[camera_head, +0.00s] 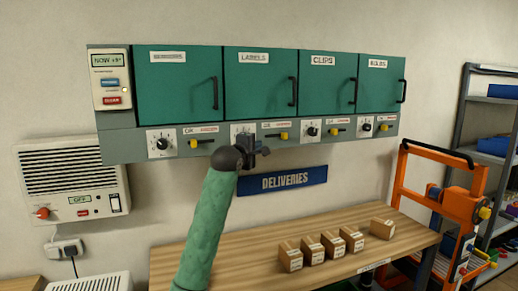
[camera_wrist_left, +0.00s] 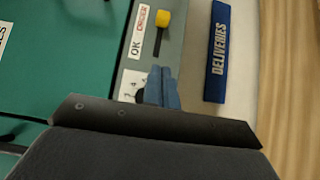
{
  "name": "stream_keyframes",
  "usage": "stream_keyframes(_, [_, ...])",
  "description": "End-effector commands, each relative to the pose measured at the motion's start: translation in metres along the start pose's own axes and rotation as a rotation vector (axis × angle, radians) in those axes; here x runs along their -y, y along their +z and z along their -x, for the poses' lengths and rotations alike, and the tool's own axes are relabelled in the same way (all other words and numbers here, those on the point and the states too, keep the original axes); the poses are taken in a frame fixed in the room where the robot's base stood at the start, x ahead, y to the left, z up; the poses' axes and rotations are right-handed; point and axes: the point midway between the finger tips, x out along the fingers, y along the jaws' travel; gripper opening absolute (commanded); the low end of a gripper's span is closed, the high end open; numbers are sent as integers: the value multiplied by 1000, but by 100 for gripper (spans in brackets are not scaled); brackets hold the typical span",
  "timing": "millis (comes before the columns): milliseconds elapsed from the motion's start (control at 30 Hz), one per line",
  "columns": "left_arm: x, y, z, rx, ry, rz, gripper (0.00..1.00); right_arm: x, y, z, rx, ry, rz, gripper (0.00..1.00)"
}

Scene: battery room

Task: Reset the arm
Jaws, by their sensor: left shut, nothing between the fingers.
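My left arm, in a green sleeve, reaches up from the bottom in the head view. My left gripper (camera_head: 256,152) is shut and empty in front of the control strip (camera_head: 120,147) below the green cabinets. It covers part of the second dial plate, so that dial is largely hidden. In the left wrist view the shut fingers (camera_wrist_left: 161,88) are beside this dial plate (camera_wrist_left: 131,84). I cannot tell whether they touch it. A yellow-tipped lever (camera_wrist_left: 162,22) is just beyond the fingers; it also shows in the head view (camera_head: 284,136). My right gripper is not in view.
Four green cabinet doors (camera_head: 260,83) with black handles are closed. A blue DELIVERIES sign (camera_head: 283,181) hangs below the strip. Several small boxes (camera_head: 331,244) stand on the wooden table (camera_head: 225,248). An orange frame (camera_head: 436,200) and a shelf rack (camera_head: 466,100) stand at right.

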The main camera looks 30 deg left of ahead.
Motion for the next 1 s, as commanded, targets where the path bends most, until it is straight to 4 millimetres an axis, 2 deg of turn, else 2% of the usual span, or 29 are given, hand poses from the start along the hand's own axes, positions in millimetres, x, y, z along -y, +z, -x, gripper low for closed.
stream_keyframes(567, [5, 2, 1, 1, -6, -8, 0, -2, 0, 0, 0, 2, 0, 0])
stream_keyframes(667, [26, 9, 3, 5, -36, -47, 0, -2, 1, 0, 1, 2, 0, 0])
stream_keyframes(767, [66, 23, 10, 18, -91, -125, 0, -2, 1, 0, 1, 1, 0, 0])
stream_keyframes(1000, [183, 61, 45, 77, -258, -375, 0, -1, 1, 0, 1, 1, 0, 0])
